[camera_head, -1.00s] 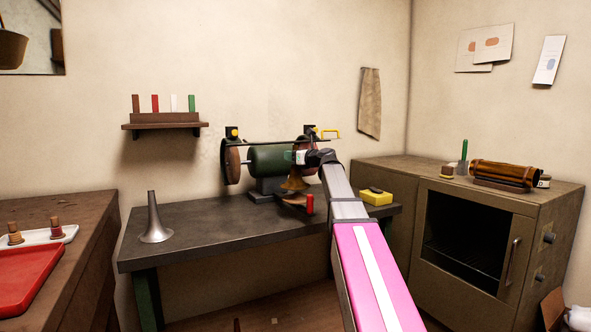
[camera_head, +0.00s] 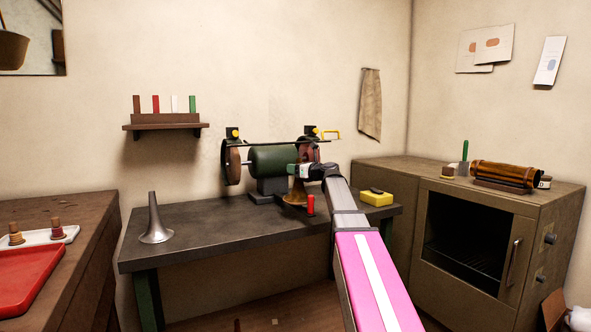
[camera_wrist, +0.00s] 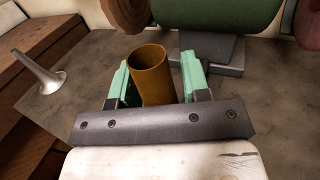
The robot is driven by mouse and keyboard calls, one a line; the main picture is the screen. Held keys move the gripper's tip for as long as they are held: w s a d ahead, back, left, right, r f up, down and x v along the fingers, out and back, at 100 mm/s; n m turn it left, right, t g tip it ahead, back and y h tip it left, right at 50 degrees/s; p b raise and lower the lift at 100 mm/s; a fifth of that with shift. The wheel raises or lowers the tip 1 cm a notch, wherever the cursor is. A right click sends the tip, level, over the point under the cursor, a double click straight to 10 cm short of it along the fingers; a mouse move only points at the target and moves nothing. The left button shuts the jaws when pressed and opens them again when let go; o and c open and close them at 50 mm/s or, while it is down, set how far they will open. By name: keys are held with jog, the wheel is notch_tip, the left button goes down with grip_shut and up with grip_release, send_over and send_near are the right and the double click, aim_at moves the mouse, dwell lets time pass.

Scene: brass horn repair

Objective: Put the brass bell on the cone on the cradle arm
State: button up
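The brass bell (camera_head: 295,196) stands over the bench in front of the green grinder. In the wrist view its open brass tube (camera_wrist: 152,78) points up between the two green fingers. The bell's flare is below, partly visible in the head view. The cone and the cradle arm cannot be made out; the bell and gripper cover that spot. A red upright handle (camera_head: 310,205) stands just right of the bell.
A grey flared cone-like piece (camera_head: 155,222) stands on the left of the dark bench (camera_head: 210,232). The green grinder (camera_head: 270,163) is close behind my gripper. A yellow box (camera_head: 376,198) sits to the right. The bench's middle left is clear.

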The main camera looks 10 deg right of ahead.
jog(key=shift+o, duration=0.8)
jog(key=shift+r, duration=0.15)
jog(key=v, duration=1.2)
dwell(0.4)
